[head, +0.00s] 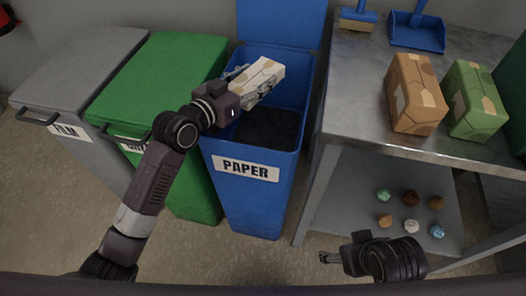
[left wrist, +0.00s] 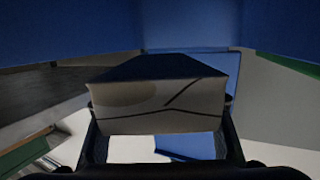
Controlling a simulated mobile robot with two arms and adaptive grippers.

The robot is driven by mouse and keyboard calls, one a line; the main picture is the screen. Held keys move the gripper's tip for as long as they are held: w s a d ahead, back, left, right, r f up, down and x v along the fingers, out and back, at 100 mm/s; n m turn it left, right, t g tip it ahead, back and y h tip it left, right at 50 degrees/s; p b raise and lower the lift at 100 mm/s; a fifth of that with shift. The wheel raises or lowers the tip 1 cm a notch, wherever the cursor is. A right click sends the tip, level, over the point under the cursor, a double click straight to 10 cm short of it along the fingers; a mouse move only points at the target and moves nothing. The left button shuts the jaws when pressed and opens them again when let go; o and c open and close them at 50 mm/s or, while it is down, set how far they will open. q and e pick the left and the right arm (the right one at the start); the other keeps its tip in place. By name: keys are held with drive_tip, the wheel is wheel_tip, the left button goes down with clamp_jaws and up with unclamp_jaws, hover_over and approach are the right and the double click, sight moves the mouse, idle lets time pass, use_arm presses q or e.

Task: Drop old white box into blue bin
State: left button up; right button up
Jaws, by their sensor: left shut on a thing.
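The old white box (head: 257,79), off-white with tan patches, is held in my left gripper (head: 246,86) over the opening of the blue bin (head: 246,188). The bin is labelled PAPER and its lid (head: 282,22) stands open at the back. In the left wrist view the white box (left wrist: 160,108) sits between the fingers of the left gripper (left wrist: 160,125). My right gripper (head: 330,257) is low at the bottom of the head view, away from the bin and empty; its finger gap is too small to judge.
A green bin (head: 160,80) and a grey bin (head: 80,70), both with closed lids, stand left of the blue bin. A metal table (head: 350,100) at the right carries a brown box (head: 414,94), a green box (head: 474,101) and a blue dustpan (head: 417,32). Several small balls lie on its lower shelf.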

idle(0.3)
use_arm(q)
drive_tip(key=o, duration=1.3)
drive_tip(key=shift+f, duration=0.1)
drive_tip(key=shift+c, duration=0.2)
wheel_tip(320, 180, up, 10)
